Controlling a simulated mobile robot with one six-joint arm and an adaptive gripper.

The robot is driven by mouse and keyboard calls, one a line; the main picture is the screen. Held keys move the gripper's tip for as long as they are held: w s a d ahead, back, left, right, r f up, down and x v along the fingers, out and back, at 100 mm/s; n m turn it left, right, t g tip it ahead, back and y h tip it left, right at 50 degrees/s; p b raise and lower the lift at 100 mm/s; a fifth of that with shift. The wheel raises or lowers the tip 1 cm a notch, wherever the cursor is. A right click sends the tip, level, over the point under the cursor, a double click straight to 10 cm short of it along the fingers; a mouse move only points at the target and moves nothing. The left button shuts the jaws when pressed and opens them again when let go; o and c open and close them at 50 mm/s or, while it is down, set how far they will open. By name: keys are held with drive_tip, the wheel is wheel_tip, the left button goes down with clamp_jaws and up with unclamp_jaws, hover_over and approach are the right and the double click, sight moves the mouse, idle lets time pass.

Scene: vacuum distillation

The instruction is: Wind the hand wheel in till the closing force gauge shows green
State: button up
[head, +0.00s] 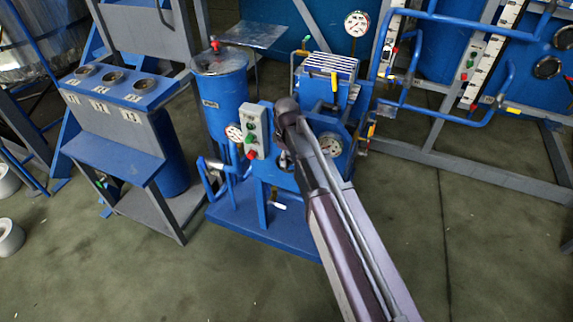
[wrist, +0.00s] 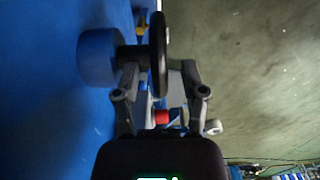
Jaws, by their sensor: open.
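The hand wheel (wrist: 158,52) is a dark disc seen nearly edge-on in the wrist view, on a dark shaft leading to a blue cylinder (wrist: 100,56). My gripper (wrist: 160,68) is open, one finger on each side of the wheel's rim. The left finger is close to the wheel and shaft; contact cannot be told. A gap shows on the right. In the head view my arm hides the wheel and most of the gripper. A round white gauge (head: 330,145) sits on the blue machine beside my arm; its needle and colours are too small to read.
A control box (head: 256,130) with red and green buttons stands left of my arm, near a blue tank (head: 221,85) and another gauge (head: 233,133). A blue console (head: 115,100) is at left, a pipe frame (head: 440,110) at right. Floor in front right is clear.

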drive_tip(key=shift+f+b, duration=0.5)
drive_tip(key=shift+f, duration=0.2)
clamp_jaws()
